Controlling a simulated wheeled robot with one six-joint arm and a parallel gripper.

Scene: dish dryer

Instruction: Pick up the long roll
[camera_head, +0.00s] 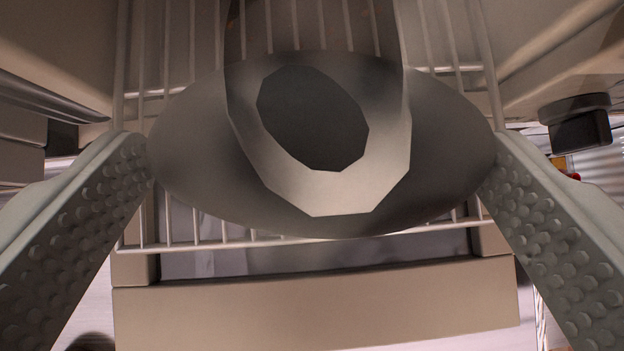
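A grey hollow piece with a faceted rim (335,192) and a dark hole faces me in the middle of the view. It looks like the near end of the long roll, though I see little of its length. A wide grey oval piece (450,150) spreads to both sides of it; I cannot tell whether they are one object. My gripper (322,165) is wide open, with one studded finger on each side. The fingertips come close to the left and right edges of the oval. I cannot tell whether they touch it.
A pale wire rack (150,180) lies behind and under the grey pieces. A beige front panel (315,308) runs across below the rack. Beige walls flank it, and a dark block (580,128) sticks out at the right.

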